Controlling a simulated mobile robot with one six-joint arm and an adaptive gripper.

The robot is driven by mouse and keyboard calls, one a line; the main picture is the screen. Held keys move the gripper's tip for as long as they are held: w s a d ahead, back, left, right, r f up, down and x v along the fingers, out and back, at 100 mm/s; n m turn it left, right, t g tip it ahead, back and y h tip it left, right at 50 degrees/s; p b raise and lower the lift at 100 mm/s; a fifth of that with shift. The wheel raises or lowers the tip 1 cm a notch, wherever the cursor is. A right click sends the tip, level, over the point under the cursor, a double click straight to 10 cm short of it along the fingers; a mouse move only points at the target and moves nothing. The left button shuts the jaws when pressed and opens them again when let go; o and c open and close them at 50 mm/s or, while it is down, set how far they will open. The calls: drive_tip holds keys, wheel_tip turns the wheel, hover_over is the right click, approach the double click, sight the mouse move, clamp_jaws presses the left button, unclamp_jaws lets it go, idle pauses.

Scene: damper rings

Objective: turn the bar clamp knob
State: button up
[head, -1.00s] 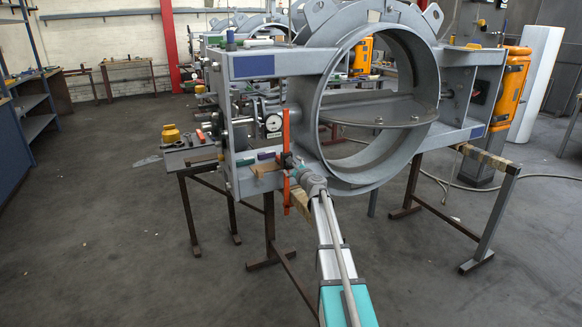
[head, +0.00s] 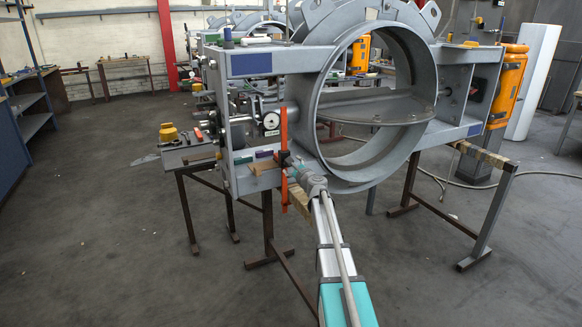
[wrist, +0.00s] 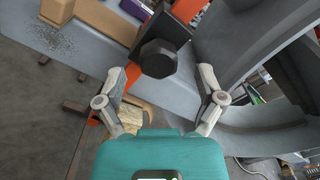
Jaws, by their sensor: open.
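The bar clamp (head: 284,160) is orange and stands upright at the front of the grey damper frame, left of the big ring. Its dark, faceted knob (wrist: 158,59) shows in the wrist view, in the upper middle, ahead of my gripper and roughly between the lines of its two fingers. My gripper (wrist: 164,82) is open, with one finger on each side and nothing held. The left fingertip is close to the knob's lower left; I cannot tell whether they touch. In the head view, my gripper is beside the clamp and mostly hides the knob.
The damper ring (head: 371,100) rises just right of my gripper. A wooden block (head: 264,167) lies by the clamp on the frame. Trestle legs (head: 268,225) stand below. A small side table (head: 190,155) with a yellow item is at left. Open floor lies left and front.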

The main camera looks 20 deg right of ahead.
drive_tip(key=shift+s, duration=0.15)
drive_tip(key=shift+s+d, duration=0.1)
drive_tip(key=shift+s, duration=2.75)
drive_tip(key=shift+c, duration=0.8)
drive_tip(key=n, duration=2.4)
drive_tip(key=w+n, duration=0.1)
drive_tip(key=n, duration=1)
drive_tip(key=shift+f+n, duration=0.1)
drive_tip(key=shift+n, duration=0.3)
